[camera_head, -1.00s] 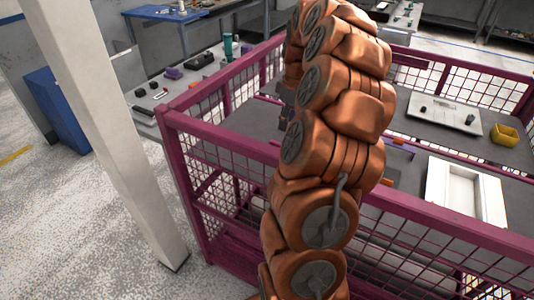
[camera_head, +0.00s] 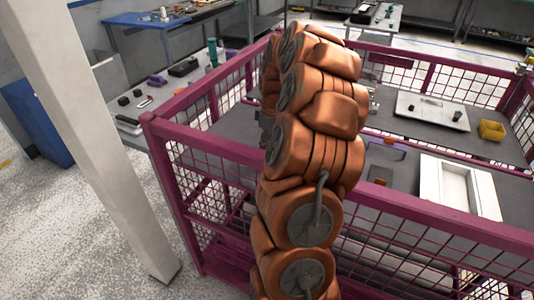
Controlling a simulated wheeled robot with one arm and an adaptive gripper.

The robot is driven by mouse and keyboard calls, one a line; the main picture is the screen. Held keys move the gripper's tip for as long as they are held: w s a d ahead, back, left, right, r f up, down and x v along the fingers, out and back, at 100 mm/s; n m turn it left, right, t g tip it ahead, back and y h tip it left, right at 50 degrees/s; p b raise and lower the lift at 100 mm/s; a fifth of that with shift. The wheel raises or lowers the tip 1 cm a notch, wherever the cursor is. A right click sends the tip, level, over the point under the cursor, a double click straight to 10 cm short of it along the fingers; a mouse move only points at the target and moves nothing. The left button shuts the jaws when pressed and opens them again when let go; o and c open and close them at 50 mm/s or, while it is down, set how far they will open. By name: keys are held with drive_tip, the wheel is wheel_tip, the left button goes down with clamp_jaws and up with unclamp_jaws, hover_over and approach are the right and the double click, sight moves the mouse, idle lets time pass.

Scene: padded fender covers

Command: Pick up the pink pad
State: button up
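I cannot make out a pink pad in the head view. My copper-coloured arm rises through the middle of the picture and hides part of the grey table surface (camera_head: 400,172) behind it. My gripper cannot be made out; the far end of the arm bends away behind its own links. A small purple item (camera_head: 158,79) lies on the left table, and a flat purple piece (camera_head: 386,145) lies just right of my arm; neither is clearly a pink pad.
A magenta mesh-sided cage (camera_head: 430,220) surrounds the grey surface. On it are a white tray (camera_head: 431,180), a pale board (camera_head: 432,110) and a yellow bin (camera_head: 491,131). A pale post (camera_head: 95,130) stands at left. Open floor (camera_head: 60,220) lies left.

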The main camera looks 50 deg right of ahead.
wheel_tip(320, 180, down, 2)
drive_tip(key=shift+w, duration=0.1)
drive_tip(key=shift+c, duration=0.2)
clamp_jaws()
